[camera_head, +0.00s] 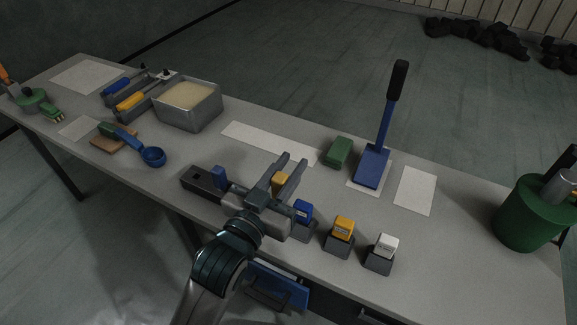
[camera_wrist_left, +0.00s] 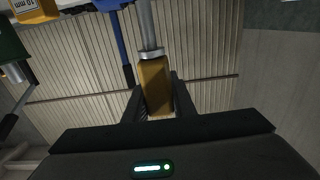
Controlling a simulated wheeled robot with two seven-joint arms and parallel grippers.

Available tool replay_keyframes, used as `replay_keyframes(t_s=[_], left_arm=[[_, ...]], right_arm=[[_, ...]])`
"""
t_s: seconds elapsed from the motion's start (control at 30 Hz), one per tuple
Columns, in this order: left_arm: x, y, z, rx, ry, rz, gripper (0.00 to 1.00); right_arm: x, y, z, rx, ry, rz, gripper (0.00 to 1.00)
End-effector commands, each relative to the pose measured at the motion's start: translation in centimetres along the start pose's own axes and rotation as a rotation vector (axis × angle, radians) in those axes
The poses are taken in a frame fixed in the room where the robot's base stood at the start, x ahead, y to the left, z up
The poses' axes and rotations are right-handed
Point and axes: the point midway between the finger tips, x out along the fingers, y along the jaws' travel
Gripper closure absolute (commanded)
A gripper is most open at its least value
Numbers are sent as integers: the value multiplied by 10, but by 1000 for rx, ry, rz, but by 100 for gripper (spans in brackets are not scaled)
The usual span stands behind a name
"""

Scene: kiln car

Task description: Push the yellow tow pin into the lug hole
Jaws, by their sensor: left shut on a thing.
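The yellow tow pin (camera_wrist_left: 154,85) is between the fingers of my left gripper (camera_wrist_left: 155,98), gripped by its yellow handle. In the left wrist view its metal collar and grey shaft run toward the top edge; the tip is out of frame. In the head view my left gripper (camera_head: 284,172) is above the table's front part, and only a bit of the yellow handle (camera_head: 280,182) shows. A dark block (camera_head: 197,181) with a blue piece (camera_head: 219,176) standing on it lies left of the gripper. I cannot make out the lug hole. My right gripper is not in view.
Dark stands with blue (camera_head: 303,211), yellow (camera_head: 343,227) and white (camera_head: 386,245) labelled blocks line the front edge, right of my gripper. A green bucket (camera_head: 533,218) is at right.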

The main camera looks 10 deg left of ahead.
Motion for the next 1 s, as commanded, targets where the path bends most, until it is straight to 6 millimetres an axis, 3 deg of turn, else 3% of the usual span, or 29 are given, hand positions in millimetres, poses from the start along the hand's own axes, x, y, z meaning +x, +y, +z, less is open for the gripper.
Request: replay_keyframes(t_s=[0.2,0.37,0.7,0.83,1.0], left_arm=[[-3,-4,2,-5,1,-10,100],[-15,-19,9,-20,4,-58,100],[-79,-82,37,-29,5,-256,100],[-102,-99,44,-14,3,-314,100],[-116,-110,48,-1,1,-348,100]], right_arm=[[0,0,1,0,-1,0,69],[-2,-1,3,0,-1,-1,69],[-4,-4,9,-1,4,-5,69],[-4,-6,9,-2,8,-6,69],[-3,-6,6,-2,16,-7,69]])
